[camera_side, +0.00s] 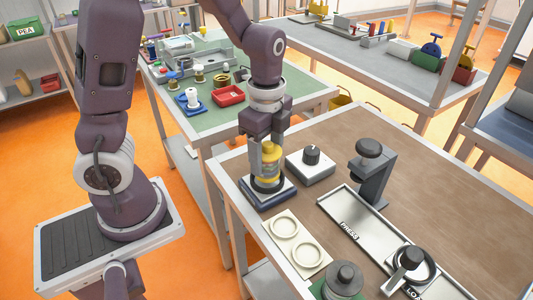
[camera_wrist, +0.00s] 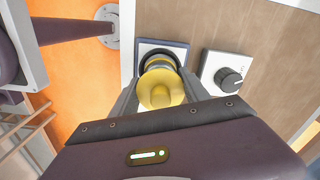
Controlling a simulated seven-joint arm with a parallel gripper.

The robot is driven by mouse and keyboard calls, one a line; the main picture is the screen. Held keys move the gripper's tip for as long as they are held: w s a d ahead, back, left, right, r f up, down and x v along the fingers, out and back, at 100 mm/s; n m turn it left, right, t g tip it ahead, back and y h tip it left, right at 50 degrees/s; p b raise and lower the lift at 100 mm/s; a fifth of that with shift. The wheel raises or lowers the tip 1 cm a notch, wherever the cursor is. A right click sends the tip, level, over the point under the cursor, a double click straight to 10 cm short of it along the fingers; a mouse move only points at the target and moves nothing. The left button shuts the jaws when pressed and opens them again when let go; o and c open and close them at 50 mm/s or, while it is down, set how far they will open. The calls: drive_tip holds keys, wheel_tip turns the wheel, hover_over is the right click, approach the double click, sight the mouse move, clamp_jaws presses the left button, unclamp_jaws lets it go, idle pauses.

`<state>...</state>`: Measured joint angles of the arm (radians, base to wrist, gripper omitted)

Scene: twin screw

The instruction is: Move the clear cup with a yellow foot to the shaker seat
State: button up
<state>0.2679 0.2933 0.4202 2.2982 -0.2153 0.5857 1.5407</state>
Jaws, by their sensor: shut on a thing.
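My gripper (camera_side: 267,147) is shut on the cup with yellow parts (camera_side: 269,163), which stands roughly upright between the fingers. In the wrist view, a round yellow end of the cup (camera_wrist: 160,90) faces the camera between the fingertips (camera_wrist: 160,93). Clear walls are hard to make out, and the fingers cover its sides. Directly below is a square blue-and-white base with a dark ring (camera_side: 284,193), which looks like the shaker seat. Its blue edge also shows in the wrist view (camera_wrist: 146,44). The cup's lower end is at the ring; I cannot tell whether it rests fully.
A white box with a black knob (camera_side: 318,171) stands close to the right of the base. A dark press stand (camera_side: 376,178) is farther right. A cream plate with two rings (camera_side: 295,243) lies in front. Brown tabletop (camera_side: 440,190) at the right is clear.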

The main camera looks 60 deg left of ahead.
sight(266, 143)
drive_tip(key=shift+f, duration=0.2)
idle(0.5)
drive_tip(key=shift+f, duration=0.85)
drive_tip(key=o, duration=1.9)
drive_tip(key=shift+o, duration=0.2)
drive_tip(key=shift+r, duration=0.1)
drive_tip(key=shift+r, duration=3.45)
